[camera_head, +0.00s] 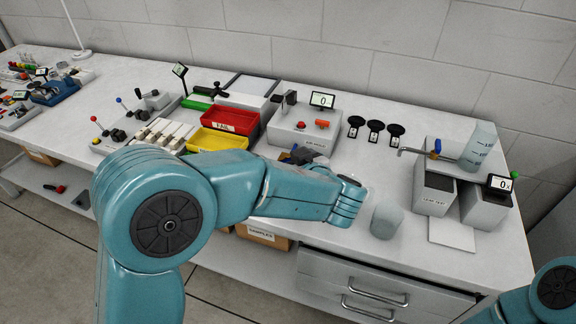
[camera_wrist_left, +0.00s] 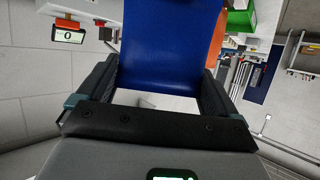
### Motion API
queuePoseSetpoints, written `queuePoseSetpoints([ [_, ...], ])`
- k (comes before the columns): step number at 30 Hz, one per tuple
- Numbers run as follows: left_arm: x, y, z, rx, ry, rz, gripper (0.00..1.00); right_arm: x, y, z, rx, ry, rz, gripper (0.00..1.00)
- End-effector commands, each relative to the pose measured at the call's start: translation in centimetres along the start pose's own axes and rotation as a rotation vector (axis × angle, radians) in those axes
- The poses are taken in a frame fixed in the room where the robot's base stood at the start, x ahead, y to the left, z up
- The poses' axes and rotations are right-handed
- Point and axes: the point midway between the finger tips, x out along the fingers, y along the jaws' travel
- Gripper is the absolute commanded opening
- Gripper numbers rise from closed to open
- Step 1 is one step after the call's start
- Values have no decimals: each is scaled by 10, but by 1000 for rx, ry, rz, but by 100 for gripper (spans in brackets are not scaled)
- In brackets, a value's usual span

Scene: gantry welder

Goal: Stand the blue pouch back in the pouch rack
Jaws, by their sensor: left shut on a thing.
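The blue pouch (camera_wrist_left: 168,45) fills the top middle of the left wrist view, between the two dark fingers of my left gripper (camera_wrist_left: 160,72). The gripper is shut on it; the pouch's far end runs out of that view. In the head view my left gripper (camera_head: 303,156) is partly hidden behind my left forearm, above the bench in front of the grey welder box. Only a little blue shows there. My right arm enters at the lower right; its gripper is out of view. I cannot make out the pouch rack with certainty.
Red (camera_head: 230,122) and yellow (camera_head: 215,140) bins stand left of the grey machine (camera_head: 303,128) with its small display. A row of white pieces (camera_head: 162,133) lies further left. A grey-green cup (camera_head: 386,220) stands near the front edge. A tester (camera_head: 436,190) is at right.

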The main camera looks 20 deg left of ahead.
Motion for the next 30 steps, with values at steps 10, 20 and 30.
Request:
queuePoseSetpoints([
  [10,3,0,7,-2,0,0,47,1,0,0,0,0,0,0],
  [20,7,0,17,-1,0,0,47,2,1,0,0,0,0,0],
  [30,8,0,18,-1,0,0,100,2,1,0,0,0,0,0],
])
